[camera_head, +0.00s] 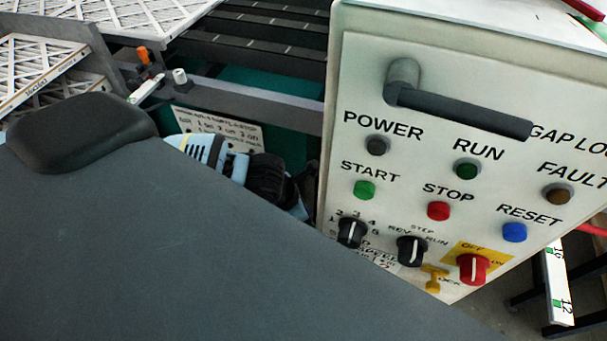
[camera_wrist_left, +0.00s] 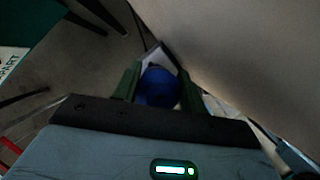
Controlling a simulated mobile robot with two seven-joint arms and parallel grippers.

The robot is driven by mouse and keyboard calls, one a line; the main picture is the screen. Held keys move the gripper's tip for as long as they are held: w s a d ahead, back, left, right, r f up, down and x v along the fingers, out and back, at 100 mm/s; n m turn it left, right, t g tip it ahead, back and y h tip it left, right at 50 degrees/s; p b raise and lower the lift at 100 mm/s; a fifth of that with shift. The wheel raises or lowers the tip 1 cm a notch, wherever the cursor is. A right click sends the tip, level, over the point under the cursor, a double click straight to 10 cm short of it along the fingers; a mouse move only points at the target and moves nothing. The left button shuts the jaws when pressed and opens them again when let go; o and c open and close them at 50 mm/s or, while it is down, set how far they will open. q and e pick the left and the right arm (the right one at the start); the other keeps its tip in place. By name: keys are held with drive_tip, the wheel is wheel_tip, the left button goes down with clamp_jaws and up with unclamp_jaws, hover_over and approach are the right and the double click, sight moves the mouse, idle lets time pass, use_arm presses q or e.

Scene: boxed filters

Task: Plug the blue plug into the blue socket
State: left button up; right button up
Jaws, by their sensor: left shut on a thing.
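In the left wrist view the fingers of my left gripper (camera_wrist_left: 160,82) are closed on a round, dark blue thing, which looks like the blue plug (camera_wrist_left: 158,88). Its front end and any pins are hidden. A small pale edged shape lies just beyond the fingertips; it is too dark to tell what it is or whether the plug touches it. In the head view only light blue and black arm parts show beside the control cabinet, and the fingers are hidden. I cannot make out the blue socket in either view. My right gripper is in neither view.
The pale control cabinet (camera_head: 346,115) with a dark handle (camera_head: 460,108), buttons and knobs fills the right of the head view. Boxed filters (camera_head: 45,70) lie at the upper left. A large pale surface borders the fingers on the right in the wrist view.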

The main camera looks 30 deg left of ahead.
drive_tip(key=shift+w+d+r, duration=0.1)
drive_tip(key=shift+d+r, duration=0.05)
use_arm(q)
drive_tip(key=shift+f, duration=0.65)
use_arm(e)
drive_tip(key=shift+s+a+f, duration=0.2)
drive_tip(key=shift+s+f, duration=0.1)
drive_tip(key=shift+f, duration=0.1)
